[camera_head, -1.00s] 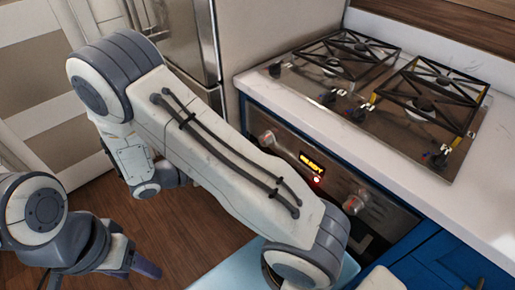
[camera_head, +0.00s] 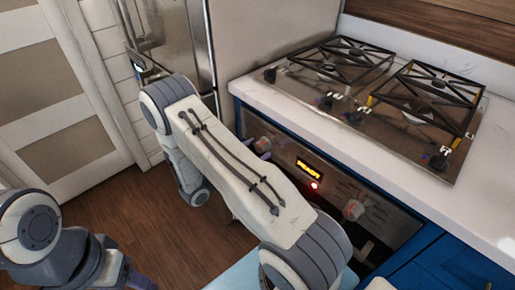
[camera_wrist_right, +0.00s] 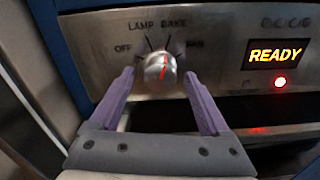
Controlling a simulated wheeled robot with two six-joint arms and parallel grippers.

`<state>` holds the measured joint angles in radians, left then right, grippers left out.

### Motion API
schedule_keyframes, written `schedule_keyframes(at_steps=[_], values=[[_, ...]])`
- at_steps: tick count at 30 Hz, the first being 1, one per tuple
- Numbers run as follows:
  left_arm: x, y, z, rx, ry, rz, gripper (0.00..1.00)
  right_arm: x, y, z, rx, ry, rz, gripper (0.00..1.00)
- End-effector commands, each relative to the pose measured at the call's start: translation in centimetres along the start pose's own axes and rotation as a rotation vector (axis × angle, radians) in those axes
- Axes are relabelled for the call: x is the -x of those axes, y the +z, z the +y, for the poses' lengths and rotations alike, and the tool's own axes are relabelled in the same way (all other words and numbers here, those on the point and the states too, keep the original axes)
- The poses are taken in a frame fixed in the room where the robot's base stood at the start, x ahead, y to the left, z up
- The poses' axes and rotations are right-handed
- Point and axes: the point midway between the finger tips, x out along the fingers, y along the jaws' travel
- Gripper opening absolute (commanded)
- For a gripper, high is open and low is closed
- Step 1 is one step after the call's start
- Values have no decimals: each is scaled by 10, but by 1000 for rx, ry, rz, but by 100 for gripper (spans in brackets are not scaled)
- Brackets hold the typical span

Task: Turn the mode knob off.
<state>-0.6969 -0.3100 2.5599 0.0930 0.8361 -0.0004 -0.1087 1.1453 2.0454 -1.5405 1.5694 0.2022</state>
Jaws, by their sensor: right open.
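The mode knob (camera_wrist_right: 160,70) is a round metal knob on the oven panel, with OFF, LAMP, BAKE and FAN marked around it. Its red line points up and slightly right, toward BAKE rather than OFF. In the head view the knob (camera_head: 263,145) is at the panel's left end. My right gripper (camera_wrist_right: 158,73) is open, its purple fingers on either side of the knob with visible gaps. In the head view its fingertips (camera_head: 257,149) are mostly hidden behind my arm. My left gripper (camera_head: 136,279) is at the bottom left, its fingers largely cut off.
A gas hob (camera_head: 400,130) sits in the white counter (camera_head: 300,110) above. A metal fridge (camera_head: 180,50) stands left of the oven.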

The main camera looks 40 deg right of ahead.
Motion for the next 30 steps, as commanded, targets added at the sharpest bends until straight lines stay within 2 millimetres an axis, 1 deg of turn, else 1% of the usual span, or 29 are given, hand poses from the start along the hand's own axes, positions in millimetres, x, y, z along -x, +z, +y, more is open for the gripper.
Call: schedule_keyframes(at_steps=[3,12,14,15,17,18,19,25,30], values=[[0,0,0,0,0,0,60,-8,0,-1,0,-2,0,80],[0,0,0,0,0,0,60,-10,0,0,0,1,0,80],[0,0,0,0,0,0,60,-10,0,0,0,0,0,57],[0,0,0,0,0,0,60,-10,0,0,0,0,0,42],[0,0,0,0,0,0,60,-10,0,0,0,0,0,19],[0,0,0,0,0,0,60,-10,0,0,0,0,0,4],[0,0,0,0,0,0,60,-10,0,0,0,0,0,0],[2,0,0,0,0,0,60,-10,0,0,11,1,0,0],[6,0,0,0,0,0,60,-10,1,0,65,1,0,0]])
